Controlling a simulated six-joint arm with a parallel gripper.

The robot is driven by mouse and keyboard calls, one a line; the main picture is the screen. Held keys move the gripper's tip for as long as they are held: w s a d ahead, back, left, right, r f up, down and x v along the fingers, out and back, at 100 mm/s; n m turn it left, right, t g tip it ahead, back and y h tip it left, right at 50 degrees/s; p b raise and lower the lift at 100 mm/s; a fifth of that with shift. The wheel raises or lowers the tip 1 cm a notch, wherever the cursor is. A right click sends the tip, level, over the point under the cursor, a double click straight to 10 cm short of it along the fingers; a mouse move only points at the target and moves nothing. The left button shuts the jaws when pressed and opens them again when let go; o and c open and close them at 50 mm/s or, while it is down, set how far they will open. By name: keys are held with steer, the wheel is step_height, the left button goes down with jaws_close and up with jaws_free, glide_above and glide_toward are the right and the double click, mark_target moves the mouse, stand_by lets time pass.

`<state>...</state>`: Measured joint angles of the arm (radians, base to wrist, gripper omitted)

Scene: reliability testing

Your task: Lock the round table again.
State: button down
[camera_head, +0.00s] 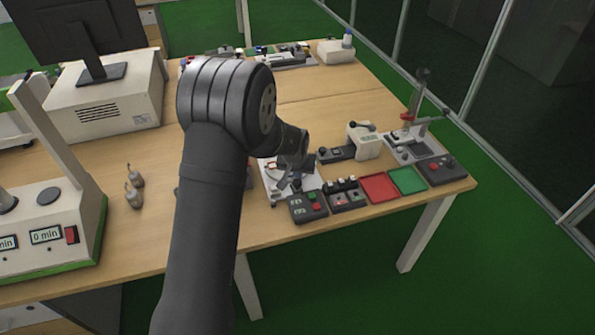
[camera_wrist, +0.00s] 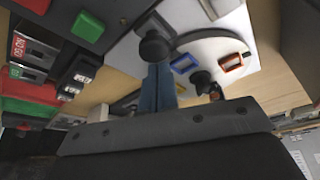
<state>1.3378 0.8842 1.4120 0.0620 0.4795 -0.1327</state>
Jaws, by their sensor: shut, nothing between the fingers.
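The round table (camera_wrist: 208,50) is a pale disc on a white base plate. Blue (camera_wrist: 185,63) and orange (camera_wrist: 232,62) rectangular frames sit on it. A black knob (camera_wrist: 154,47) stands at the disc's edge in the wrist view. My gripper (camera_wrist: 158,82) is shut and empty, with its bluish fingers pointing at this knob. I cannot tell whether they touch it. Another small black knob (camera_wrist: 200,79) shows right of the fingers. In the head view, my gripper (camera_head: 291,180) is low over the white base plate (camera_head: 275,188), and my arm hides much of the fixture.
A button box (camera_head: 307,207) and a switch box (camera_head: 347,196) stand in front of the fixture. Red (camera_head: 379,188) and green (camera_head: 407,181) trays lie to their right. A lever device (camera_head: 363,142) stands behind.

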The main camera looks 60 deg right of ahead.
steer(key=shift+s+a+f, duration=0.15)
steer(key=shift+a+f, duration=0.15)
steer(key=shift+f, duration=0.1)
steer(key=shift+d+r, duration=0.1)
steer(key=shift+d, duration=0.2)
steer(key=d, duration=0.1)
steer(key=w+d+r, duration=0.1)
steer(key=d, duration=0.1)
steer(key=shift+w+d+r, duration=0.2)
steer(key=shift+d+r, duration=0.1)
steer(key=shift+r, duration=0.1)
steer(key=v, duration=0.9)
steer(key=shift+r, duration=0.25)
steer(key=x, duration=0.9)
steer(key=shift+f, duration=0.4)
steer(key=shift+w+d+f, duration=0.3)
steer(key=shift+w+d, duration=0.35)
steer(key=shift+d+r, duration=0.15)
steer(key=shift+r, duration=0.2)
steer(key=shift+s+a+r, duration=0.1)
steer(key=shift+a+r, duration=0.2)
steer(key=shift+r, duration=0.3)
